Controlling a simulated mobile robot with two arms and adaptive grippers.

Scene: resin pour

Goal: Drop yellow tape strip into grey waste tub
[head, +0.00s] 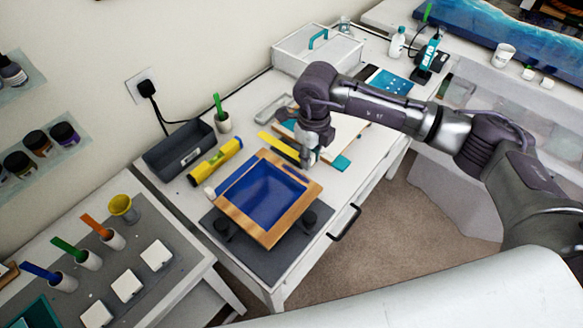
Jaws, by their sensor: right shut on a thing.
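The yellow tape strip (278,147) is a long thin band slanting above the back right edge of the wood-framed blue panel (262,190). My right gripper (308,158) points down and is shut on the strip's right end. The fingers hide that end, and I cannot tell whether the strip still touches the frame. The grey waste tub (180,150), a dark open box, stands at the back left of the table by the wall, apart from my gripper. My left gripper is not in view.
A yellow level-like bar (215,160) lies between the tub and the framed panel. A white cup with a green stick (222,121) stands behind it. A board with teal ends (341,163) lies right of the gripper. Black knobs (222,226) sit beside the frame.

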